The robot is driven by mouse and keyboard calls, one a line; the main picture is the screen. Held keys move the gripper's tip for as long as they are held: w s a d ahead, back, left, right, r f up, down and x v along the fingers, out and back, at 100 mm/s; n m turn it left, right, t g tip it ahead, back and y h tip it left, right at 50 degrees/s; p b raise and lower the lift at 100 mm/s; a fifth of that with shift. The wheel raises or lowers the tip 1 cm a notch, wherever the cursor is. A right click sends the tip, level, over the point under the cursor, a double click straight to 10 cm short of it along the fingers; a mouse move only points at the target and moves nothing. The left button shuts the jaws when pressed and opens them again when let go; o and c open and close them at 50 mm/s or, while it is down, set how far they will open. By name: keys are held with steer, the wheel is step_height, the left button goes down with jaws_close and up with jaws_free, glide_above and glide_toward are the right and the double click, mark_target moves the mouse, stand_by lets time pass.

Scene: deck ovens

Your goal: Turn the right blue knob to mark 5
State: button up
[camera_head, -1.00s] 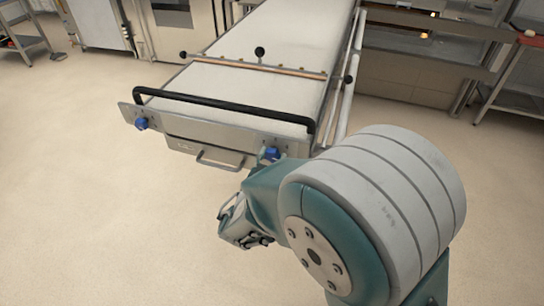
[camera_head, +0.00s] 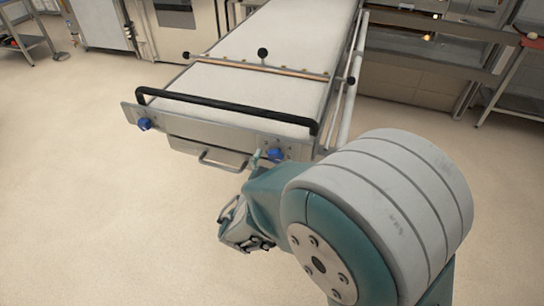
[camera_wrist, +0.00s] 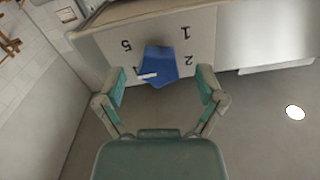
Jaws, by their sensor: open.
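The right blue knob (camera_head: 276,155) is on the front panel of the white-topped loader, near its right corner. In the wrist view the knob (camera_wrist: 157,63) stands between the open fingers of my gripper (camera_wrist: 161,74), with a visible gap on each side. The panel digits 5, 1 and 2 appear upside down around it; other marks are hidden or unclear. A white pointer mark (camera_wrist: 147,76) on the knob is at its lower left, below the 5 and not on it.
The left blue knob (camera_head: 144,124) is at the panel's other end. A black bar handle (camera_head: 225,107) runs above the panel, and a metal handle (camera_head: 221,162) hangs below it. Deck ovens (camera_head: 425,60) stand behind. The floor in front is open.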

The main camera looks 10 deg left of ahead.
steer(key=s+a, duration=0.1)
steer(key=s, duration=1)
steer(key=shift+s, duration=0.15)
steer(key=shift+a, duration=0.1)
steer(key=shift+c, duration=0.2)
steer(key=w+n, duration=0.4)
steer(key=n, duration=0.1)
steer(key=w+d+n, duration=0.1)
steer(key=w+n, duration=0.3)
steer(key=n, duration=0.2)
steer(key=w+n, duration=0.4)
steer(key=n, duration=0.1)
steer(key=shift+w+d+f+n, duration=0.15)
steer(key=shift+w+d+n, duration=0.05)
steer(key=shift+w+n, duration=0.15)
steer(key=c, duration=1.2)
